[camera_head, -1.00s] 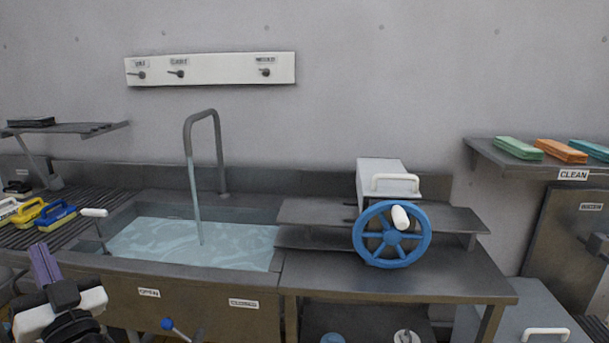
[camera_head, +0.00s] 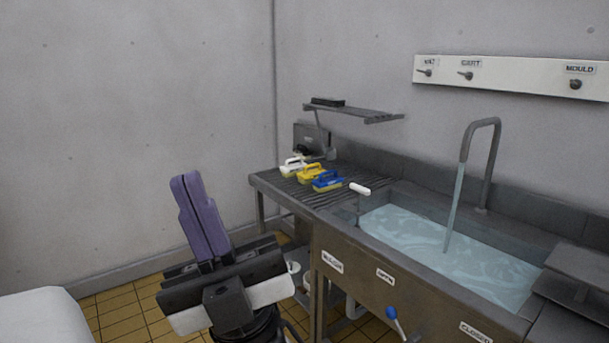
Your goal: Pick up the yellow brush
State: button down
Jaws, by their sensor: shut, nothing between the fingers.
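The yellow brush (camera_head: 311,174) lies on the ribbed drainboard (camera_head: 283,193) left of the sink, between a white brush (camera_head: 293,167) and a blue brush (camera_head: 328,181). Its handle faces up. My gripper (camera_head: 186,178) is at the lower left of the view, its purple fingers pointing up and pressed together, with nothing held. It is well apart from the brushes, to their left and nearer to me.
The sink (camera_head: 440,255) holds water, with a tap (camera_head: 476,130) running into it. A white lever handle (camera_head: 359,188) stands close to the blue brush. A shelf (camera_head: 355,113) hangs above the drainboard. Tiled floor (camera_head: 120,300) shows at lower left, beside a white rounded surface (camera_head: 40,318).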

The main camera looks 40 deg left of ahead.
aim_at(306, 177)
jog(key=u, duration=1.25)
jog(key=i+j, duration=0.15)
jog(key=i, duration=0.35)
jog(key=i+j+z, duration=0.1)
jog(key=i, duration=0.4)
jog(key=i+j+u, duration=0.1)
jog(key=i+j, duration=0.15)
jog(key=i, duration=0.35)
jog(key=i+j, duration=0.15)
jog(key=i, duration=0.45)
jog(key=i+j+u, duration=0.15)
jog(key=i, duration=0.45)
